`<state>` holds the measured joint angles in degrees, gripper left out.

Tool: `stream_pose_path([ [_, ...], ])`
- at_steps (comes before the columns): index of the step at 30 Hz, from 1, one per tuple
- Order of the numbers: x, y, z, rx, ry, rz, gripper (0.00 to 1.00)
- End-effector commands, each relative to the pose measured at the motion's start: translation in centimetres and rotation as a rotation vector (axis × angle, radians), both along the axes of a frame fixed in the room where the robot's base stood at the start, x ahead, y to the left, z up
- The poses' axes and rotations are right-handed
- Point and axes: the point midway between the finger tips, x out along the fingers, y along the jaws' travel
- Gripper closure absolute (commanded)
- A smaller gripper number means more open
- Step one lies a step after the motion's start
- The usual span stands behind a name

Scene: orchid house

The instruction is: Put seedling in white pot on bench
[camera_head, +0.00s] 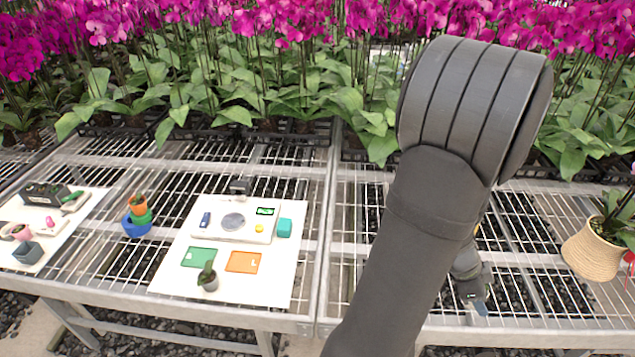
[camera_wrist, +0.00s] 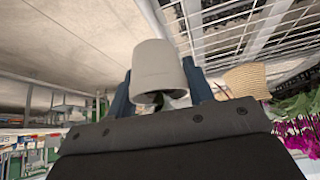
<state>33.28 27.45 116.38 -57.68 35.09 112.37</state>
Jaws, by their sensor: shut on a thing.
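The white pot (camera_wrist: 160,65) is between the two blue fingers of my gripper (camera_wrist: 158,78) in the wrist view. My gripper is shut on it. A little dark green of the seedling (camera_wrist: 158,100) shows at the pot's lower edge in that picture; most of the plant is hidden. In the head view my gripper (camera_head: 475,290) is low over the front of the right-hand mesh bench (camera_head: 540,331), partly behind my forearm. The pot does not show there, and I cannot tell whether it touches the bench.
A woven basket (camera_head: 590,250) with a plant stands at right. On the left bench, a white board (camera_head: 172,277) bears a scale (camera_head: 234,222), cards and a small cactus pot (camera_head: 208,282). Stacked coloured pots (camera_head: 137,227) stand beside it. Orchids (camera_head: 250,90) fill the back.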

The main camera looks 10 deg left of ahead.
Motion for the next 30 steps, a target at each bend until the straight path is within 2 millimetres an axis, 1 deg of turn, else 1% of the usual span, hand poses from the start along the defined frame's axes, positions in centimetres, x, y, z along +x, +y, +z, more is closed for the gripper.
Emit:
stream_pose_path([
  [1, 1.3, 1.0, 0.0, 0.0, -0.001, 0.041, 0.76],
  [5, 4.8, 4.2, 0.0, 0.002, -0.001, 0.162, 0.76],
  [6, 5.9, 5.3, 0.0, 0.002, -0.001, 0.2, 0.76],
  [11, 9.7, 10.1, 0.0, 0.005, 0.0, 0.356, 0.76],
  [12, 10.5, 11.4, 0.0, 0.005, -0.001, 0.394, 0.76],
  [14, 11.7, 13.3, 0.0, 0.005, 0.0, 0.452, 0.76],
  [15, 12.5, 14.7, 0.0, 0.005, 0.0, 0.491, 0.76],
  [20, 15.1, 20.4, 0.0, 0.006, 0.0, 0.645, 0.76],
  [21, 15.6, 21.9, 0.0, 0.006, 0.001, 0.684, 0.76],
  [23, 16.3, 24.2, 0.0, 0.007, 0.0, 0.743, 0.76],
  [24, 16.7, 25.7, 0.1, 0.007, 0.0, 0.781, 0.76],
  [26, 17.2, 28.0, 0.1, 0.006, 0.0, 0.839, 0.76],
  [30, 17.9, 33.6, 0.1, 0.007, 0.001, 0.974, 0.76],
])
